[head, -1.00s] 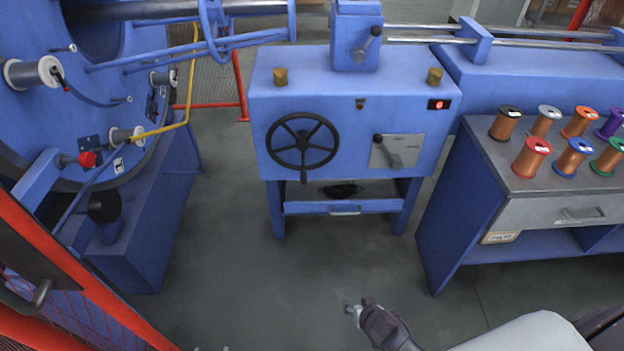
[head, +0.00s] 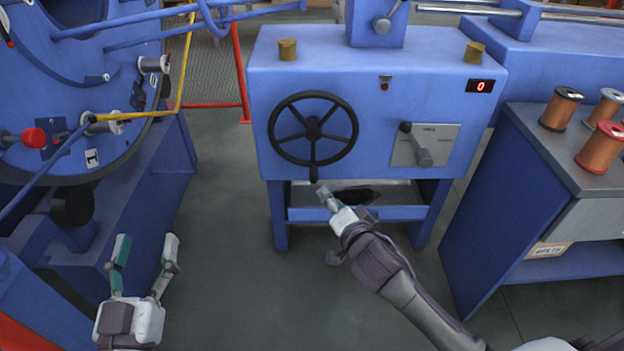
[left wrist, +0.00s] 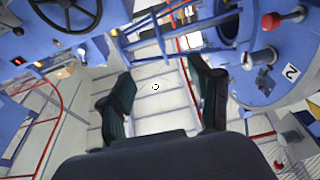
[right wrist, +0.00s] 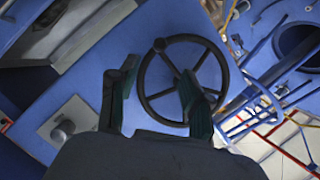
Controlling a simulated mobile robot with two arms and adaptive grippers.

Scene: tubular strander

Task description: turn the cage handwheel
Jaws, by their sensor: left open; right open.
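The black cage handwheel (head: 313,132) is on the front of the blue machine cabinet, its crank knob (head: 313,174) at the bottom of the rim. In the right wrist view the handwheel (right wrist: 152,92) lies just ahead, partly behind the fingers. My right gripper (head: 324,192) is just below the knob, apart from it as far as I can tell. In the right wrist view its fingers (right wrist: 160,88) are open and empty. My left gripper (head: 145,252) is open and empty, low at the left. The left wrist view also shows part of the handwheel (left wrist: 68,12).
A lever on a grey plate (head: 425,145) is right of the handwheel. A red display (head: 480,86) is above it. The blue strander cage with spools (head: 152,64) is at the left. A bench with copper spools (head: 601,145) is at the right. The floor between is clear.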

